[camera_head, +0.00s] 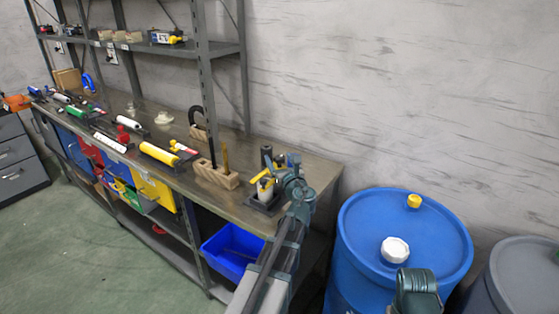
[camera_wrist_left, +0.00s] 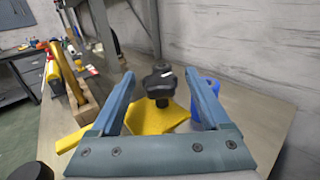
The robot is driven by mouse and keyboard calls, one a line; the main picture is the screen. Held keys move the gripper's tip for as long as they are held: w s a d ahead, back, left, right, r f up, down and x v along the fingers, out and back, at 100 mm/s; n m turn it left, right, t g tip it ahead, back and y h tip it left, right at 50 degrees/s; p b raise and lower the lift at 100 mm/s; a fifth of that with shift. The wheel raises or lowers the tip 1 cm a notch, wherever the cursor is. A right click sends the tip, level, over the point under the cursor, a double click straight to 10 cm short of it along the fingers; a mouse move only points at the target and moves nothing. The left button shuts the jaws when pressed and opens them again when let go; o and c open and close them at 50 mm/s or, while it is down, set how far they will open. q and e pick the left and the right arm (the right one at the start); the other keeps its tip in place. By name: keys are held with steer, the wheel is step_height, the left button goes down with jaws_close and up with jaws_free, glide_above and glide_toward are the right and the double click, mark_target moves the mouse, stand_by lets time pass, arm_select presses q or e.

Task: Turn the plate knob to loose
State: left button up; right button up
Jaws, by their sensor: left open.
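A black knob (camera_wrist_left: 160,82) stands upright on a post above a yellow plate (camera_wrist_left: 152,120) in the left wrist view. My left gripper (camera_wrist_left: 159,74) is open, with one blue-grey finger on each side of the knob and a gap on both sides. In the head view my left gripper (camera_head: 282,170) is at the right end of the workbench, over a fixture with a yellow part (camera_head: 260,178), a white cylinder (camera_head: 265,190) and a dark base (camera_head: 262,206). The gripper partly hides this fixture. Only a dark teal end of my right gripper (camera_head: 416,291) shows; its fingers cannot be made out.
The workbench (camera_head: 318,172) holds a wooden block (camera_head: 216,175) with upright tools and a yellow cylinder (camera_head: 158,153) to the left. A blue bin (camera_head: 232,250) sits below. A blue barrel (camera_head: 440,240) and a grey barrel (camera_head: 525,275) stand at right. A metal shelf rises behind.

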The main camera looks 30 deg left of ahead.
arm_select(q)
jaws_close()
stand_by(0.5)
steer(key=shift+w, duration=0.1)
steer(key=n+g+y, duration=0.1)
steer(key=g, duration=0.1)
steer(key=n+g+y, duration=0.1)
steer(key=n, duration=0.1)
steer(key=shift+w+d+g+y, duration=0.1)
steer(key=shift+w+g+y, duration=0.1)
steer(key=shift+g+y, duration=0.15)
steer(key=n+g+y, duration=0.1)
steer(key=n+g, duration=0.1)
steer(key=g, duration=0.1)
steer(key=n+g+y, duration=0.1)
steer(key=n+g, duration=0.1)
steer(key=g, duration=0.2)
steer(key=shift+n, duration=0.3)
steer(key=n+g, duration=0.3)
steer(key=g, duration=0.2)
steer(key=shift+s+n+g+h, duration=0.2)
steer(key=shift+n+g+h, duration=0.65)
steer(key=shift+n+g, duration=1.05)
steer(key=shift+s+g, duration=0.1)
steer(key=shift+g, duration=0.45)
